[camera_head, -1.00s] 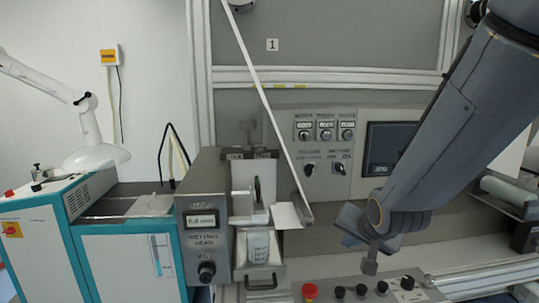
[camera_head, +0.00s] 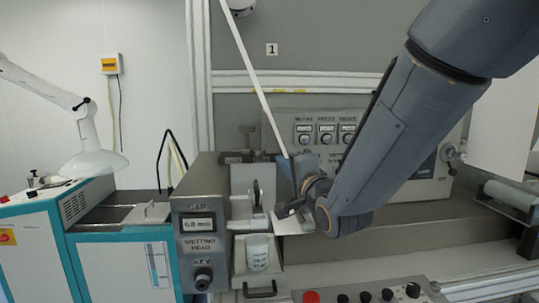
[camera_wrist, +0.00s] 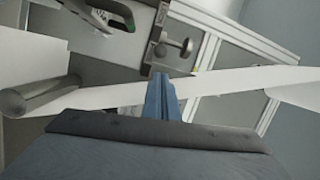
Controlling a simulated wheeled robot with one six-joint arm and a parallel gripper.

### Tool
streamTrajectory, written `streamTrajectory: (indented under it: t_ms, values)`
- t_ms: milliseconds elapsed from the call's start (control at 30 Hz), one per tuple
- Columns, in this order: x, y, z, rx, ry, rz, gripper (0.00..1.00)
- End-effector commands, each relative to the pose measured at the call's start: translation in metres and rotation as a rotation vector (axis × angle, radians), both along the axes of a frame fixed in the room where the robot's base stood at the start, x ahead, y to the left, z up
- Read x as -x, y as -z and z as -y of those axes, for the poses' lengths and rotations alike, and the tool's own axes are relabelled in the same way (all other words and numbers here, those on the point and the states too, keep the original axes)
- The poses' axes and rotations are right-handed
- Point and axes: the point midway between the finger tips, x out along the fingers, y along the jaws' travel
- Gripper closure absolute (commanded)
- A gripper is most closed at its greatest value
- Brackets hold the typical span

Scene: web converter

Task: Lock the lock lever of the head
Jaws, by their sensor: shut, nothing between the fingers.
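The wetting head (camera_head: 200,222) is a grey box at lower centre-left in the head view, with a gap display and a key knob (camera_head: 203,279). A small upright metal piece (camera_head: 249,135), which looks like the lock lever, stands on a dark block behind the box. In the wrist view a metal lever with a rounded end (camera_wrist: 183,48) shows just beyond my fingertips, apart from them as far as I can tell. My gripper (camera_head: 281,163) is at the right of the head, partly hidden by my wrist. Its blue fingers (camera_wrist: 161,82) are shut and empty.
A white web strip (camera_head: 250,75) runs down diagonally close to my gripper and crosses behind the fingers in the wrist view. A metal roller (camera_wrist: 40,96) lies at left there. A white cup (camera_head: 257,253) sits below; a control panel (camera_head: 318,130) stands behind my arm.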

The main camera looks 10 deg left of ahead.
Motion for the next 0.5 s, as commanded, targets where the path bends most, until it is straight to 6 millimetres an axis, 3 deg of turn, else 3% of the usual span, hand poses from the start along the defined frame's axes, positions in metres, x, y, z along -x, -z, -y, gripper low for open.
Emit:
streamTrajectory:
  t_ms: [267, 500]
  values:
    - [-0.011, -0.001, -0.006, 0.002, 0.0, -0.001, 1.0]
    - [-0.044, -0.004, -0.025, 0.001, -0.001, -0.001, 1.0]
